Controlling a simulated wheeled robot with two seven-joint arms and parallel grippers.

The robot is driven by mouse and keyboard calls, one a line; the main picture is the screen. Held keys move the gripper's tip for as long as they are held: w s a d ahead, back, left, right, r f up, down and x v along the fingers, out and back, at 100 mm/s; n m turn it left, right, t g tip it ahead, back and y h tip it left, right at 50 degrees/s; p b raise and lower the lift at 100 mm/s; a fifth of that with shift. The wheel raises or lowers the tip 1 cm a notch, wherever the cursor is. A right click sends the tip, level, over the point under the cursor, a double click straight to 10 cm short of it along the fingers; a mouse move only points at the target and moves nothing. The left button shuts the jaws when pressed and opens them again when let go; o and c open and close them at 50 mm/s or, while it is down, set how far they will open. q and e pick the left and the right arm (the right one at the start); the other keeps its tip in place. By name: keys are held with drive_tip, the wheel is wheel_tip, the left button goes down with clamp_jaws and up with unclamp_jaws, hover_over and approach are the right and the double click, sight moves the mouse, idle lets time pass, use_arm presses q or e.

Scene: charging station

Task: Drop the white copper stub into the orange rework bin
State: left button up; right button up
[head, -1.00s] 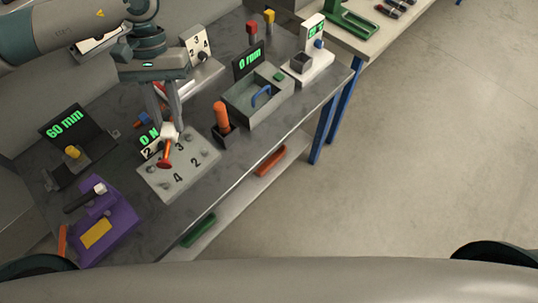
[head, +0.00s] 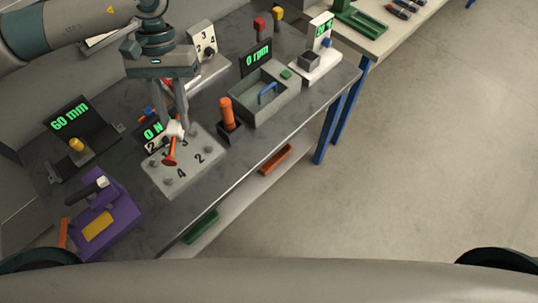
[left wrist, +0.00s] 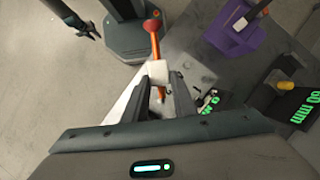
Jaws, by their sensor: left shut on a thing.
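My left gripper (head: 176,122) is shut on the white copper stub (head: 169,155), which has a white block between the fingers and an orange-copper rod with a flared end. The stub also shows in the left wrist view (left wrist: 152,28), its white block at the fingertips. It is tilted over the grey numbered plate (head: 186,183); I cannot tell whether it touches it. The orange rework bin (head: 275,159) appears as an orange tray on the shelf below the bench. A dark gripper (left wrist: 93,33), likely my right one, shows at the left wrist view's top left, its jaws unclear.
A green tray (head: 200,228) lies on the same low shelf. An orange-handled tool (head: 227,113) stands beside the numbered plate. A grey box with a blue handle (head: 267,93) is farther right, a purple fixture (head: 112,222) nearer left. The floor to the right is clear.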

wheel_tip(320, 180, down, 7)
drive_tip(key=b, duration=0.6)
drive_tip(key=shift+a, duration=0.25)
drive_tip(key=shift+a, duration=0.1)
